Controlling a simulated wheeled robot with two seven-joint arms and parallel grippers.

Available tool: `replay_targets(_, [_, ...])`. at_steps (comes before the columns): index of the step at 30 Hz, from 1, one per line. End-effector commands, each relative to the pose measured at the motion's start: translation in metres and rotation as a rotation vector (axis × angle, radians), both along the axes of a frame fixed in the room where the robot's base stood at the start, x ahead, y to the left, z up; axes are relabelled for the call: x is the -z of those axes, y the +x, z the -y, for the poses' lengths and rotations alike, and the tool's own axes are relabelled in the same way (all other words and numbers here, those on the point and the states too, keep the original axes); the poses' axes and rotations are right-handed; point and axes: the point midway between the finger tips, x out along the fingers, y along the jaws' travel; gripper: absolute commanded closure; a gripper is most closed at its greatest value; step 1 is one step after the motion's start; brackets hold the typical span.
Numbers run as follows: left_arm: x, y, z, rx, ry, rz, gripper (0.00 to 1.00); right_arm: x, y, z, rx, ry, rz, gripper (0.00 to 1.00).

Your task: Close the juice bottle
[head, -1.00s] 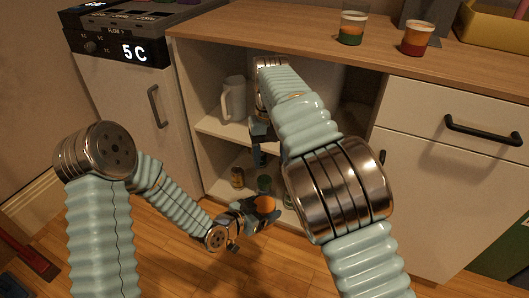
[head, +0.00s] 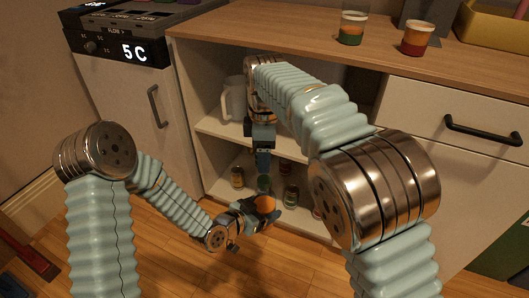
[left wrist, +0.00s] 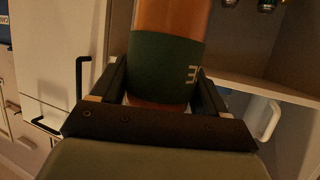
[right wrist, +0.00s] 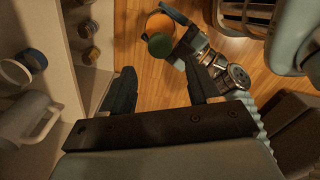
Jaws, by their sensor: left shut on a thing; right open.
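My left gripper (head: 255,214) is shut on the juice bottle (head: 266,203), low in front of the open cabinet. In the left wrist view the bottle (left wrist: 168,62) is orange with a dark green label band, gripped between both fingers. In the right wrist view, the bottle (right wrist: 155,23) shows orange and green, beyond the fingertips. My right gripper (head: 262,162) points down, open and empty, above and apart from the bottle. Its spread fingers also show in the right wrist view (right wrist: 158,80).
The open cabinet shelf (head: 215,128) holds a white pitcher (head: 234,100). Several small jars, one of them (head: 237,176) at the left, stand on the lower shelf. Two striped cups (head: 352,27) (head: 417,38) stand on the counter. Wooden floor lies open below the left gripper.

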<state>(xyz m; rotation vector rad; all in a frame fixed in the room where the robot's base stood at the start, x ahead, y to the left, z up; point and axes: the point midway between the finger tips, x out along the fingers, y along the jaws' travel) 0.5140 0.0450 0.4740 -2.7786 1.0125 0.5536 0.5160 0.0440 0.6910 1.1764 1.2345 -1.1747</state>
Motion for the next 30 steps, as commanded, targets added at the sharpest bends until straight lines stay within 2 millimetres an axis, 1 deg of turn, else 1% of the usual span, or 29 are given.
replay_targets(5, [-0.001,0.000,0.000,0.000,-0.001,0.002,1.00,0.018,0.000,0.000,0.001,-0.003,-0.002,0.39])
replay_targets(12, [-0.001,0.000,0.000,0.000,-0.001,0.002,1.00,0.056,-0.001,0.000,0.002,-0.003,-0.002,0.39])
replay_targets(16, [-0.001,0.000,0.000,0.000,-0.001,0.002,1.00,0.070,-0.001,0.000,0.002,-0.002,-0.002,0.39])
replay_targets(21, [-0.001,0.000,0.000,0.000,-0.001,0.002,1.00,0.078,0.000,0.000,0.001,0.000,0.001,0.39])
replay_targets(29, [-0.001,0.000,0.000,0.000,-0.001,0.002,1.00,0.079,0.000,0.000,0.001,0.000,0.001,0.39])
replay_targets(30, [-0.001,0.000,0.000,0.000,-0.001,0.002,1.00,0.078,0.000,0.000,0.001,0.000,0.001,0.45])
